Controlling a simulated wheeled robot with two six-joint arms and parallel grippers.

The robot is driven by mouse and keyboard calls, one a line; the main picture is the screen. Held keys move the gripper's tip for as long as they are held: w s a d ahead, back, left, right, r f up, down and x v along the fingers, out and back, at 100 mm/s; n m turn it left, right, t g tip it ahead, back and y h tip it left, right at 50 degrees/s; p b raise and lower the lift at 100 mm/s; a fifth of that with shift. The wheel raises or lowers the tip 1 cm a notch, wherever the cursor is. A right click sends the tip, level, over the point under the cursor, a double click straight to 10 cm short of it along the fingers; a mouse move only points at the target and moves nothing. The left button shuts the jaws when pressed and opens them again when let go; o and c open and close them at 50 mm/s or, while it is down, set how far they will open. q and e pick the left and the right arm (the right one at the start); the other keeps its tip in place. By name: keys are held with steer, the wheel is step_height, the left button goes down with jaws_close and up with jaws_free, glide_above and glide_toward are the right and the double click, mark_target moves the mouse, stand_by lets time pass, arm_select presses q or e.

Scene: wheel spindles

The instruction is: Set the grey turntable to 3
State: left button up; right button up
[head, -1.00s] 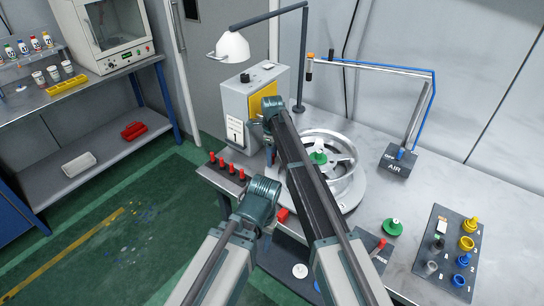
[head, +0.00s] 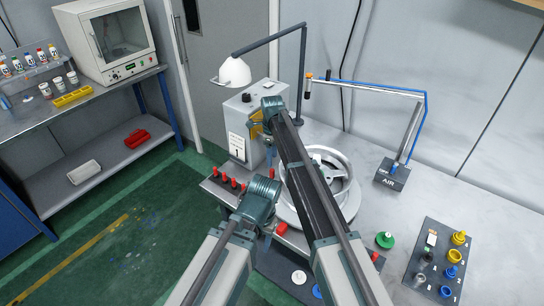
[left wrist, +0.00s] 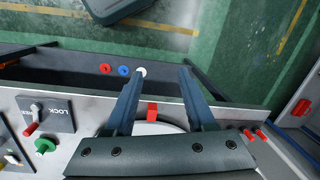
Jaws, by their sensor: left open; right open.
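The grey turntable (head: 353,211) sits on the bench under a silver spoked wheel (head: 345,165); my right arm crosses in front of both. A red block (head: 281,229) shows at the turntable's front edge, and in the left wrist view (left wrist: 152,112) it lies beyond the gripper's body, between the finger lines. I cannot read any turntable number. My left gripper (left wrist: 160,70) is open, its fingers apart with nothing seen held; in the head view its wrist is just left of the red block. My right gripper (head: 257,130) is open, near the grey box, its fingers small and partly hidden.
A grey box (head: 240,115) with a lamp (head: 235,72) above stands behind the wheel. Several red pegs (head: 223,178) line the bench's left end. A green knob (head: 384,240), a panel of coloured parts (head: 440,262) and the AIR stand (head: 391,175) are to the right.

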step_height(320, 180, up, 5)
steer(key=p, duration=0.4)
steer(key=shift+r, duration=0.2)
